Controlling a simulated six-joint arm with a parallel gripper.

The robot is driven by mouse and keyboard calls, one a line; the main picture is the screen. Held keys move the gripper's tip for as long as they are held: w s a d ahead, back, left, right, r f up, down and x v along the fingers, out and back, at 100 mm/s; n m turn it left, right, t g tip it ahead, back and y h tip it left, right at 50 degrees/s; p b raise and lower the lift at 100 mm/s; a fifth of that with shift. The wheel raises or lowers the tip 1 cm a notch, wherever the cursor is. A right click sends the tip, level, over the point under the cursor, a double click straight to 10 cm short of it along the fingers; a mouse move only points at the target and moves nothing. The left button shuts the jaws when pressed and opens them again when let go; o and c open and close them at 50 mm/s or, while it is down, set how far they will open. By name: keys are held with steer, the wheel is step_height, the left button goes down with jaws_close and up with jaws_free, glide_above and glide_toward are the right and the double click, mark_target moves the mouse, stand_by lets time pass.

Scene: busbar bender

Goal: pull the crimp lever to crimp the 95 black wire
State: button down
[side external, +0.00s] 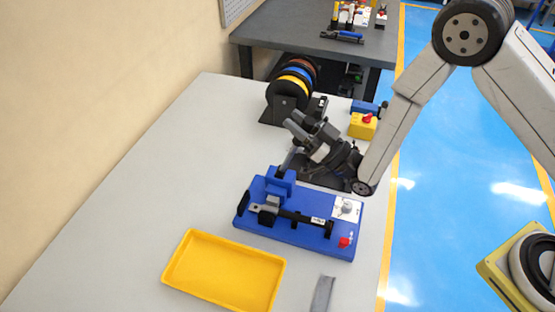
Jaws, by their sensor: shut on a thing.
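The blue crimping fixture (252,225) sits on the grey table, with an upright blue block (280,183) at its back left. A black wire (300,217) lies across the fixture, with a grey end at its left in the clamp area. A white label plate with a grey knob (347,207) and a red knob (344,242) are on its right side. My gripper (289,161) reaches in from the right, just behind and above the blue block. It is shut on what appears to be the crimp lever; the fingers and wrist hide most of the lever.
A yellow tray (224,270) lies at the front left, and a grey strip (322,294) lies right of it. Wire spools (288,88) stand behind my gripper. A yellow box with a red button (362,126) is at the back right. The table's left side is clear.

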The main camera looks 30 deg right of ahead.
steer(key=shift+s+d+f+t, duration=0.1)
steer(key=shift+s+d+t, duration=0.25)
steer(key=shift+t, duration=0.05)
steer(key=shift+c, duration=2)
jaws_free()
steer(key=shift+w+a, duration=0.1)
